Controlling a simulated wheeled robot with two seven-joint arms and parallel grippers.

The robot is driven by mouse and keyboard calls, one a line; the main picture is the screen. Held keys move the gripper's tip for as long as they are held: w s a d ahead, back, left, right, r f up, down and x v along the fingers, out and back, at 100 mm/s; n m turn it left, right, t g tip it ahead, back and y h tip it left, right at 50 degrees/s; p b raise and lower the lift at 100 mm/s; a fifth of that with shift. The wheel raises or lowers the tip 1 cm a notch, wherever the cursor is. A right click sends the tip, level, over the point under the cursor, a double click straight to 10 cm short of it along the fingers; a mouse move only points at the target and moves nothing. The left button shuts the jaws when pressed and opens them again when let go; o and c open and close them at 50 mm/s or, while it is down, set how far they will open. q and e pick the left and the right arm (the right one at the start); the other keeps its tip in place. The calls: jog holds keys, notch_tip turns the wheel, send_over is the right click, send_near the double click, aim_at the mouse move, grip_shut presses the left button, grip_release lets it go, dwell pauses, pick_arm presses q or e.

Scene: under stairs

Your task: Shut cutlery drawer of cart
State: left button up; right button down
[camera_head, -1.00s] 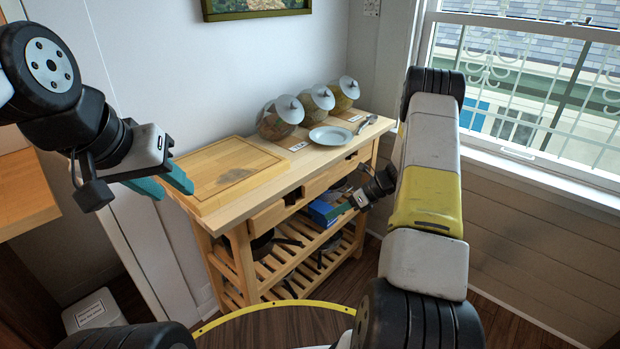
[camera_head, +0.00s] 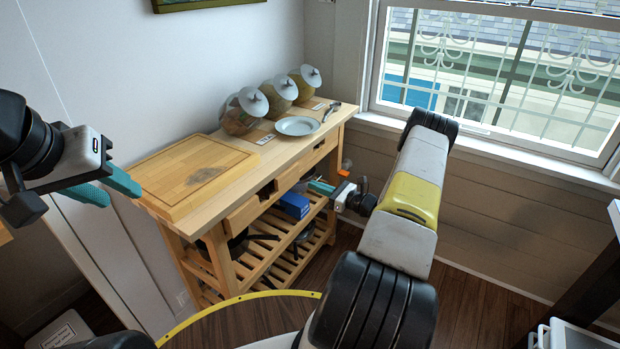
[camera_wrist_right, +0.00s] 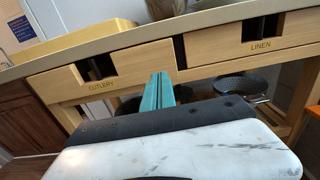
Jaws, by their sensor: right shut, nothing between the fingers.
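The wooden cart (camera_head: 175,222) stands against the wall with two drawers under its top. The cutlery drawer (camera_head: 248,208) is the nearer, left one; its lettered front also shows in the right wrist view (camera_wrist_right: 125,72). Its front seems to stand slightly proud of the cart; the exact gap is hard to tell. The linen drawer (camera_wrist_right: 225,45) is to its right. My right gripper (camera_head: 318,187) is shut and empty in front of the cart, right of the cutlery drawer. Its teal fingers (camera_wrist_right: 160,88) point toward the drawer fronts. My left gripper (camera_head: 112,188) is open and empty, left of the cart.
A cutting board (camera_head: 190,172), several jars (camera_head: 283,90), a plate (camera_head: 298,126) and cutlery stand on the cart top. A blue box (camera_head: 294,205) and pans sit on the slatted shelves. A window wall is at right. Floor before the cart is mostly clear.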

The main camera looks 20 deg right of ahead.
aim_at(294, 177)
jog(key=x, duration=0.6)
jog(key=shift+w, duration=0.1)
jog(key=shift+a, duration=0.1)
jog(key=x, duration=0.4)
jog(key=shift+r, duration=0.1)
jog(key=shift+w+a, duration=0.1)
